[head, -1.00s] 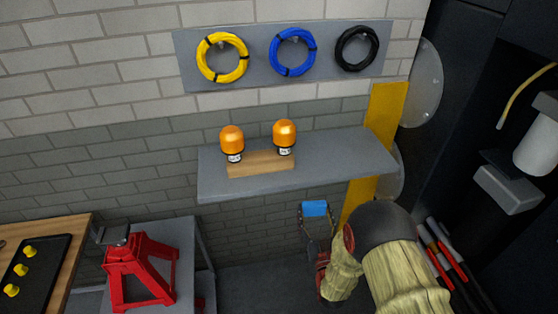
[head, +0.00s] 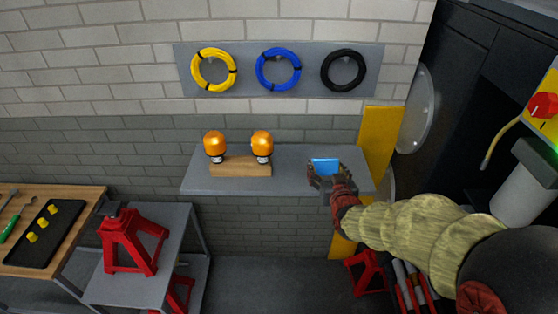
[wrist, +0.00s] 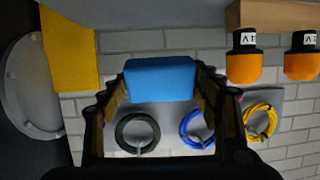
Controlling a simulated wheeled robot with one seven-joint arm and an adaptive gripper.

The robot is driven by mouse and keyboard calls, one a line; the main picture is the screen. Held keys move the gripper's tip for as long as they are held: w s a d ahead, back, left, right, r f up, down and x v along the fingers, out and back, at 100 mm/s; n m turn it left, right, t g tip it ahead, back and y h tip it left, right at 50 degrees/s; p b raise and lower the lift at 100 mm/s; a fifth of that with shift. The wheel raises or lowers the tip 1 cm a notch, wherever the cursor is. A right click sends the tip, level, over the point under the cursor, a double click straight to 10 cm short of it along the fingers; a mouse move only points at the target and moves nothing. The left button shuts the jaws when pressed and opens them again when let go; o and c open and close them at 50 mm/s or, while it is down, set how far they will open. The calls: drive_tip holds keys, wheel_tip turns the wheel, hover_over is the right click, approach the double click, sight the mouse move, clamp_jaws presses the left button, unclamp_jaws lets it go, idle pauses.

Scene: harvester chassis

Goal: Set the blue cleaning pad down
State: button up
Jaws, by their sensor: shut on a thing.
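The blue cleaning pad (head: 325,165) is held in my gripper (head: 327,179), which is shut on it. In the head view they are in front of or over the right part of the grey wall shelf (head: 205,183); whether the pad touches the shelf I cannot tell. In the wrist view the blue pad (wrist: 160,78) sits between the two fingers of my gripper (wrist: 168,92). The wrist picture appears upside down, with the shelf along its top edge.
Two orange beacons (head: 214,145) (head: 262,146) stand at a wooden block (head: 240,167) on the shelf's left part. A yellow post (head: 381,140) rises at the shelf's right end. Coiled cables hang on a panel (head: 325,86) above. Bare shelf lies between the block and my gripper.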

drive_tip(key=a+r+g+p, duration=0.1)
drive_tip(key=r, duration=0.2)
drive_tip(key=w+a+r+p, duration=0.1)
drive_tip(key=r, duration=0.2)
drive_tip(key=w+a+r+g+p, duration=0.1)
drive_tip(key=r, duration=0.3)
drive_tip(key=shift+w+a+g+p, duration=0.1)
drive_tip(key=shift+w+g+p, duration=0.1)
drive_tip(key=shift+g+p, duration=0.15)
drive_tip(key=shift+a+r+g+p, duration=0.35)
drive_tip(key=shift+a+r, duration=0.05)
drive_tip(key=shift+r, duration=0.2)
drive_tip(key=shift+s+r, duration=0.1)
drive_tip(key=shift+r, duration=0.1)
